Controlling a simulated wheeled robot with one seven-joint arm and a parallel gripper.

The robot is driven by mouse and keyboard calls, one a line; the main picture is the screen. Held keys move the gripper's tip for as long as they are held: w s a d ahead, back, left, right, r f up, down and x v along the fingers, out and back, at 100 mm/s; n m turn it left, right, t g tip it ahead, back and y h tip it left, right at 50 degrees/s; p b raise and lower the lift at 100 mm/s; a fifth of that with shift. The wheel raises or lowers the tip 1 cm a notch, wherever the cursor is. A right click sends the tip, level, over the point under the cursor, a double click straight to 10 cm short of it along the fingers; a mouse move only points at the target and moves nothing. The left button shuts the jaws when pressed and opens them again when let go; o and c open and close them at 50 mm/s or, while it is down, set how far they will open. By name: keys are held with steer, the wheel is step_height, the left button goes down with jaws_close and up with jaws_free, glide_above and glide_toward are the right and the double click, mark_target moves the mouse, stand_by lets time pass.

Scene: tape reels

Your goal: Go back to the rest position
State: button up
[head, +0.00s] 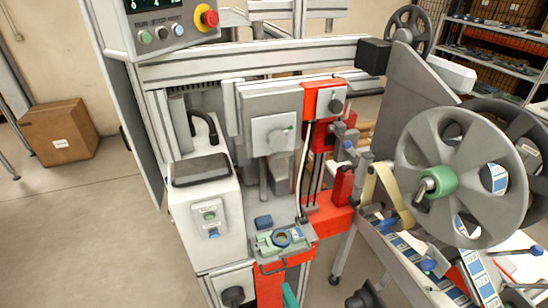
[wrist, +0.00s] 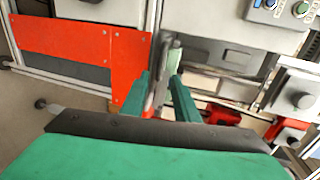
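My gripper (wrist: 160,82) shows in the wrist view as two green fingers standing apart, with a gap between them. Machine parts show through the gap, and I see nothing held. In the head view only a green tip of my gripper (head: 290,295) shows at the bottom edge, below the machine's small green fixture (head: 280,241). The rest of my arm is out of that view. In the wrist view a red panel (wrist: 75,45) of the machine lies to the left of the fingers.
The machine (head: 205,215) fills the middle of the head view. A grey tape reel (head: 410,150) with a green hub stands at its right. A cardboard box (head: 58,132) sits on the floor at left. Open floor (head: 90,230) lies left of the machine.

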steer(key=s+a+f+n+g+h, duration=0.1)
steer(key=s+f+n+h, duration=0.15)
steer(key=s, duration=0.55)
steer(key=s+a+f+n+g+h, duration=0.1)
steer(key=s+a+f+n+h, duration=0.15)
steer(key=s, duration=0.55)
steer(key=s+a+r+n+t+y, duration=0.1)
steer(key=s+a+r+n+t, duration=0.1)
steer(key=s+r+n, duration=0.7)
step_height(320, 180, up, 2)
steer(key=shift+s+a+r+n, duration=0.1)
steer(key=shift+s+a+n, duration=0.45)
steer(key=shift+s, duration=0.7)
